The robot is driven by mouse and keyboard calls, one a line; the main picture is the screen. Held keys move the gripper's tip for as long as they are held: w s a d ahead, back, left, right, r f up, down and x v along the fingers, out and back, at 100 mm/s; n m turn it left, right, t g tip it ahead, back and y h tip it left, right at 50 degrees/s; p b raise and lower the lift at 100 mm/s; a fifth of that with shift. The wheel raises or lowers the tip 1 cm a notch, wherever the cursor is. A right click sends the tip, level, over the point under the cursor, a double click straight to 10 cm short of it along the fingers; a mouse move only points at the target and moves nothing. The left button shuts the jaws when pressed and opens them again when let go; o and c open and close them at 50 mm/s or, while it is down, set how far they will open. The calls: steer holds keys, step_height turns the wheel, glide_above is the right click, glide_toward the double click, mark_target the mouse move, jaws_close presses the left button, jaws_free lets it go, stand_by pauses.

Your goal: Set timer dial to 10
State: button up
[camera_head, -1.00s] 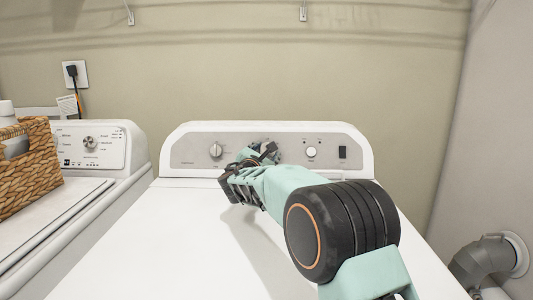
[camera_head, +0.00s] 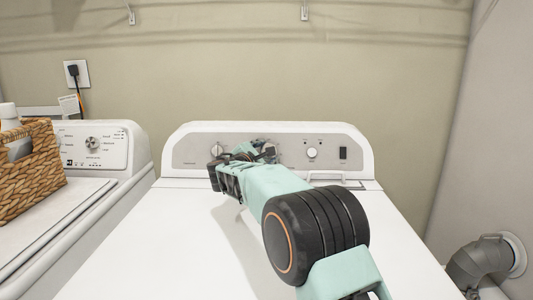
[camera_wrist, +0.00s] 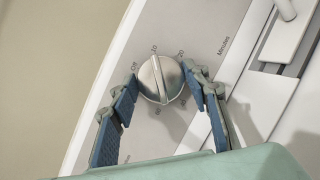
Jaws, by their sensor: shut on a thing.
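The timer dial (camera_wrist: 161,79) is a round silver knob with a raised ridge, on a grey panel printed Off, 10, 20 and Minutes. In the wrist view the ridge's upper end points toward the 10; I cannot tell which end is the pointer. My gripper (camera_wrist: 161,76) is shut on the dial, with one blue-padded finger at each side of it. In the head view my gripper (camera_head: 265,151) is at the middle of the dryer's control panel (camera_head: 192,157) and mostly hides the dial.
A left knob (camera_head: 217,150), a right knob (camera_head: 311,153) and a black switch (camera_head: 343,153) flank the dial. The white dryer top (camera_head: 140,245) is clear below my arm. A wicker basket (camera_head: 30,170) stands on the washer at left. A grey duct (camera_head: 482,264) is at lower right.

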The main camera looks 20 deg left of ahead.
steer(key=o, duration=1.2)
steer(key=shift+c, duration=0.2)
steer(key=s+a+r, duration=0.1)
steer(key=s, duration=1.1)
steer(key=shift+r, duration=0.35)
